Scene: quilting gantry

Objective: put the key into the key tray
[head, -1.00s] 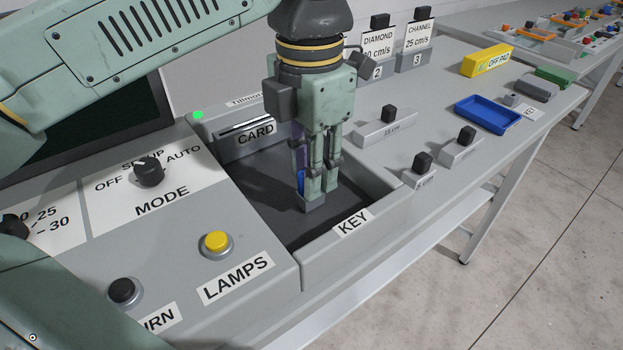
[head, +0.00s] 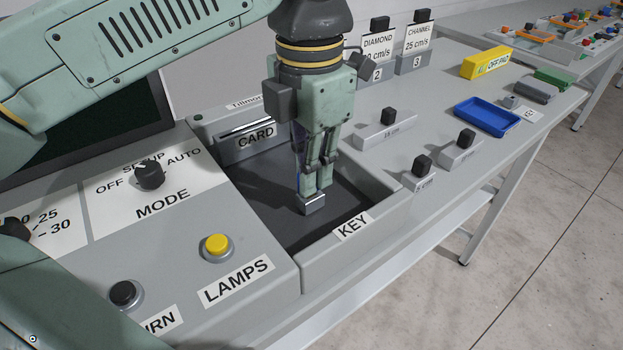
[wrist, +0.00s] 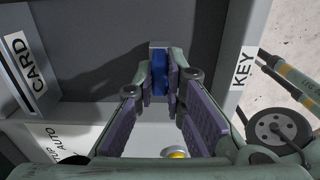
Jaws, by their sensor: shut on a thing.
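The key has a blue grip (wrist: 160,75) and a grey block-shaped end (head: 313,205). My gripper (head: 316,188) points down into the dark-floored recess (head: 285,228) marked KEY and is shut on the blue part. The grey end sticks out below the fingertips, close to the recess floor; I cannot tell whether it touches. In the wrist view the blue part shows between the pads of my gripper (wrist: 160,88). A shallow blue tray (head: 487,117) lies on the bench to the right, apart from my gripper, with a small, hard-to-read label beside it.
A card slot (head: 256,135) stands at the back of the recess. Black-knobbed blocks (head: 384,128) stand between recess and blue tray. A yellow block (head: 486,61) and a grey piece (head: 537,90) lie behind the tray. The panel at left has a mode knob (head: 149,174) and yellow button (head: 216,247).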

